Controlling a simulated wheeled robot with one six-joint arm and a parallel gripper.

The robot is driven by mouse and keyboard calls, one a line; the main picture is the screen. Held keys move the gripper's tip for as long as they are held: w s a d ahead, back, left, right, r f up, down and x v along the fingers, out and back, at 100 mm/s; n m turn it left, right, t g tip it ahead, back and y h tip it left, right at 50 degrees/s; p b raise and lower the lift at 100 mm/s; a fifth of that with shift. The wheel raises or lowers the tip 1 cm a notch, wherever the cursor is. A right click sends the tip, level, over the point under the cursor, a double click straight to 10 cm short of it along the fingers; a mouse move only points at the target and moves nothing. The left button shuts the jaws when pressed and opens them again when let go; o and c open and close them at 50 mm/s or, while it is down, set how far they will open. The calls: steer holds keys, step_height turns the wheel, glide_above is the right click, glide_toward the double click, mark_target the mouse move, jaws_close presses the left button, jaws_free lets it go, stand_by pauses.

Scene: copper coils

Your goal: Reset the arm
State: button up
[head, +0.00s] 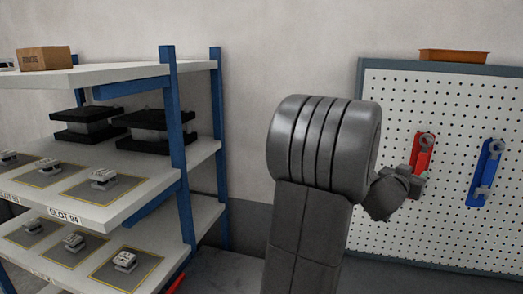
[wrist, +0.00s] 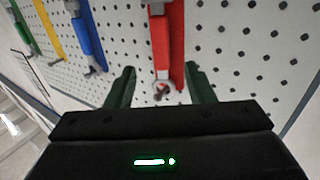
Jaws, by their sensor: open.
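My arm rises in the middle of the head view, with its large grey joint in front of the wall. The gripper's jaws are hidden or too small to tell there. In the wrist view my gripper (wrist: 160,88) is open, its two dark green fingers apart. A red tool holder (wrist: 166,45) on the pegboard shows between and beyond the fingers. I cannot tell whether anything touches it. The red holder also shows in the head view (head: 422,152), just behind the end of my arm.
The white pegboard (head: 400,112) fills the right, with a blue holder (head: 485,175) and an orange tray (head: 453,55) on top. A blue-posted shelf (head: 150,71) on the left carries a cardboard box (head: 44,58), black items and small devices. Open space lies between shelf and pegboard.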

mark_target(421, 163)
steer(key=p+x, duration=0.1)
steer(key=x, duration=0.6)
steer(key=shift+w+d+p, duration=0.1)
steer(key=shift+w+p, duration=0.15)
steer(key=shift+p, duration=0.1)
steer(key=shift+s+r, duration=0.1)
steer(key=shift+r, duration=0.1)
